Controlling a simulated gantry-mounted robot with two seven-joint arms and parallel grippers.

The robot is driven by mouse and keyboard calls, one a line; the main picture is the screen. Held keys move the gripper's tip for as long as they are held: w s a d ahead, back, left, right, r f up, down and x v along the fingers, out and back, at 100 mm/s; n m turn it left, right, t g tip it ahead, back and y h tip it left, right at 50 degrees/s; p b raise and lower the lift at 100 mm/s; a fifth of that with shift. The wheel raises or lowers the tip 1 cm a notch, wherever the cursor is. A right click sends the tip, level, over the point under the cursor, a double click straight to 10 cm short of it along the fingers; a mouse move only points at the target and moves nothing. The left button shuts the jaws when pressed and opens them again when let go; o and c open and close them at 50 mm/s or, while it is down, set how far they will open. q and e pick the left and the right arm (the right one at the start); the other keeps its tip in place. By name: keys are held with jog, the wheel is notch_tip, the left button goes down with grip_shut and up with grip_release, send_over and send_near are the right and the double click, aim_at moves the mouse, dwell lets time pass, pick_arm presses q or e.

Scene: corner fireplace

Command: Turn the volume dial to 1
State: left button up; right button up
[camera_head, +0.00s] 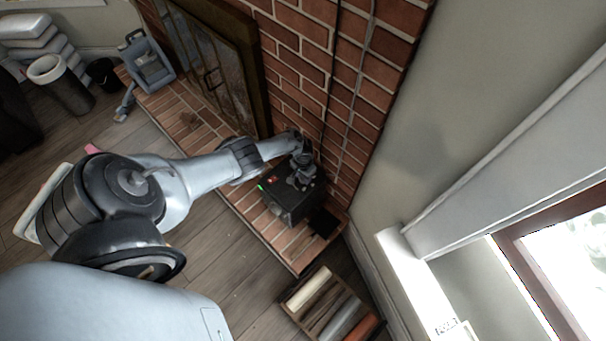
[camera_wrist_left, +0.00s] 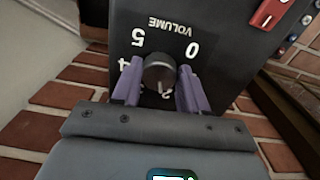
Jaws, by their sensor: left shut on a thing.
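The volume dial (camera_wrist_left: 159,70) is a round dark knob on the black panel of a box (camera_head: 288,203). In the left wrist view the panel appears upside down, with VOLUME, 0 and 5 above the knob. A 2 is partly visible below it, and a 4 is partly covered at the left. The 1 is hidden, and I cannot clearly tell where the knob points. My left gripper (camera_wrist_left: 159,84) is shut on the dial, a purple finger on each side. In the head view the left gripper (camera_head: 303,172) is over the box. My right gripper is not in view.
The box stands on the brick hearth (camera_head: 187,127), close to the brick wall (camera_head: 300,60). A red switch (camera_wrist_left: 270,12) is on the panel. A crate with rolled items (camera_head: 310,288) stands on the floor nearby. The wooden floor (camera_head: 225,250) left of the crate is clear.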

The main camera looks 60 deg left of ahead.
pick_arm(q)
jog(key=n+p, duration=0.1)
jog(key=n, duration=0.2)
jog(key=shift+d+n, duration=0.15)
jog(key=shift+n, duration=0.25)
jog(key=n, duration=0.2)
jog(key=shift+n, duration=0.3)
jog(key=n+p, duration=0.1)
jog(key=n, duration=0.5)
jog(key=shift+w, duration=0.15)
jog(key=o, duration=1.1)
jog(key=shift+c, duration=0.2)
